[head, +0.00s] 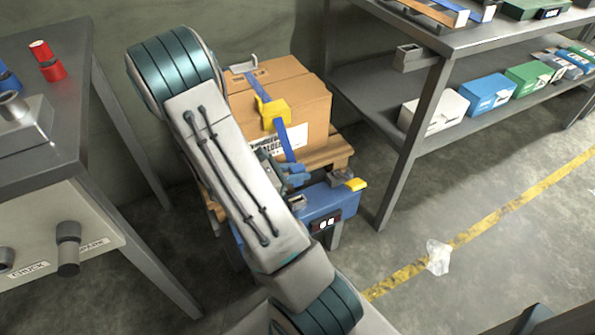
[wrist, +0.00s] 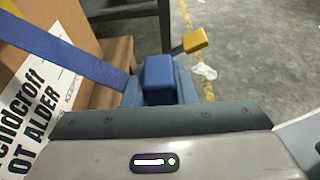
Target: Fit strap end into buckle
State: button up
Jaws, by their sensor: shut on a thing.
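A blue strap (head: 284,140) runs over a cardboard box and down its front, through a yellow corner guard (head: 273,113). In the wrist view the strap (wrist: 70,55) comes in from the left to my gripper (wrist: 160,85). My gripper (head: 294,175) is shut on the strap end, a blue block (wrist: 159,72) between the fingers. A blue unit (head: 328,204) with a small grey metal fitting (head: 298,203) stands just below the gripper in the head view. I cannot tell for sure which part is the buckle. A yellow-tipped lever (head: 355,184) is at its right; its tip (wrist: 195,41) also shows in the wrist view.
The cardboard box (head: 300,100) sits on a wooden pallet (head: 328,152). A grey bench (head: 45,150) stands at left. Shelving (head: 418,150) with several small boxes stands at right. A crumpled clear wrapper (head: 438,256) lies by the yellow floor line. Floor at right is mostly free.

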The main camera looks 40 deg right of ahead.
aim_at(297, 185)
jog(key=shift+f+b, duration=2.1)
jog(key=shift+f, duration=0.8)
jog(key=shift+f+b, duration=1.05)
jog(key=shift+f, duration=0.8)
jog(key=o, duration=1.1)
jog(key=shift+r, duration=0.1)
jog(key=shift+a, duration=0.1)
jog(key=p+v, duration=0.4)
jog(key=v, duration=0.9)
jog(key=shift+a+r, duration=0.15)
jog(key=shift+a, duration=0.15)
jog(key=s+a+r+m+t+y+p, duration=0.2)
jog(key=r+p, duration=0.7)
jog(key=r, duration=0.6)
jog(key=s+a+r+m+t+y+p, duration=0.2)
jog(key=s+a+r+m+y+p, duration=0.2)
jog(key=r, duration=1.2)
jog(key=s+a+r+m+t+y+p, duration=0.2)
jog(key=r+m+y+p, duration=0.6)
jog(key=r+p, duration=0.6)
jog(key=shift+s+a+r+m, duration=0.8)
jog(key=shift+s+a+r, duration=0.1)
jog(key=shift+s+r, duration=0.35)
